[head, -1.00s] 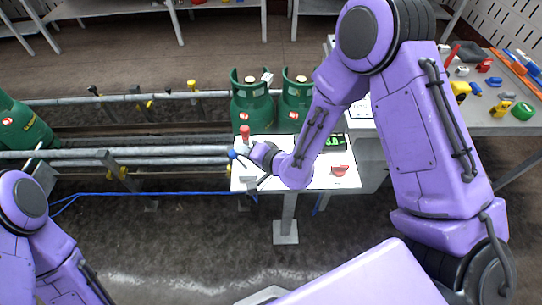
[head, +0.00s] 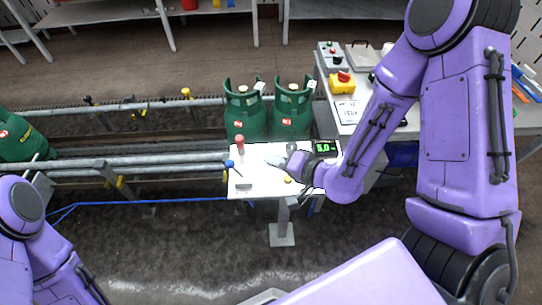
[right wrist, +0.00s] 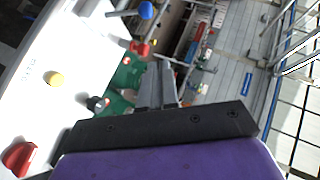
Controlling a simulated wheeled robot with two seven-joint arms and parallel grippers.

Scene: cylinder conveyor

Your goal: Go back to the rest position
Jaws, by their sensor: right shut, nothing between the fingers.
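My right arm is purple and reaches in from the right in the head view. Its gripper (head: 274,161) is over the white panel (head: 247,182), with nothing held. In the right wrist view the gripper's two grey fingers (right wrist: 157,85) lie together. My left arm shows at the lower left of the head view, but its gripper is out of the frame.
The panel carries a red-topped lever (head: 240,143), a blue knob (head: 229,163), a yellow button (right wrist: 56,79) and a green display (head: 325,148). Two green cylinders (head: 245,112) (head: 293,108) stand behind it. A cluttered workbench (head: 348,131) is at right.

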